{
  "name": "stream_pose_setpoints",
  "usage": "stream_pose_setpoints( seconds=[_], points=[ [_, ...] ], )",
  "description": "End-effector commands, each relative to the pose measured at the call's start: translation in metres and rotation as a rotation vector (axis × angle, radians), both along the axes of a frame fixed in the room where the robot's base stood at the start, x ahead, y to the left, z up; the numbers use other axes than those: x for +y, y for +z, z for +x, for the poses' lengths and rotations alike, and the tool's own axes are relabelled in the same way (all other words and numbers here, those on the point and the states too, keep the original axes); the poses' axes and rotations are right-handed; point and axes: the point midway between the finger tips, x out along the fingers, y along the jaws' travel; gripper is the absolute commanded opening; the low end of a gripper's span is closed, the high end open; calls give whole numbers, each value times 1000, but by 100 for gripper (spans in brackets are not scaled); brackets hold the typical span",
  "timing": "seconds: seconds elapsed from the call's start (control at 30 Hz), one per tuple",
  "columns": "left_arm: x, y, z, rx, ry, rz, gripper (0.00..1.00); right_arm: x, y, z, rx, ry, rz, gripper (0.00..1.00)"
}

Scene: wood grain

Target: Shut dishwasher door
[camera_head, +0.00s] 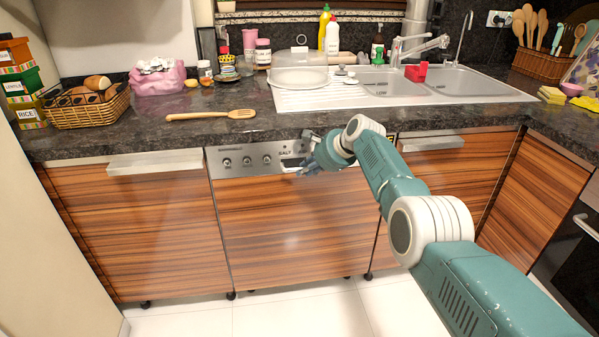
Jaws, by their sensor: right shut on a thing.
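The dishwasher (290,230) is under the counter in the middle, with a wood-grain door front and a grey control strip with several knobs (247,161). Its door stands upright and looks about flush with the cabinets beside it; I cannot tell whether a small gap is left. My right arm comes in from the lower right. My right gripper (304,167) is at the right part of the control strip, shut on the door's handle area (290,163); the fingers partly hide the grip. My left gripper is not in view.
A drainer and sink (400,90) are behind. Cabinets (135,235) flank the dishwasher. The tiled floor (290,312) in front is clear.

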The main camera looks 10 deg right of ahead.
Motion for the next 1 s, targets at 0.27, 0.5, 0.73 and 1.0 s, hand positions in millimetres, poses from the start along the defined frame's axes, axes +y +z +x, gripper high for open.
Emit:
stream_pose_setpoints(
  seconds=[0.27, 0.5, 0.73, 1.0],
  points=[
    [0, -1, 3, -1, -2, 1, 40, -1, 3, 2, -7, -3, 0, 26],
    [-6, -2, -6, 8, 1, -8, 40, 0, 1, 1, -3, 0, 0, 26],
    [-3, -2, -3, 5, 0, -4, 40, -3, 6, -3, -4, 0, 1, 26],
    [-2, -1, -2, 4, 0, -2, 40, -12, 22, -17, -6, -1, 0, 26]
  ],
)
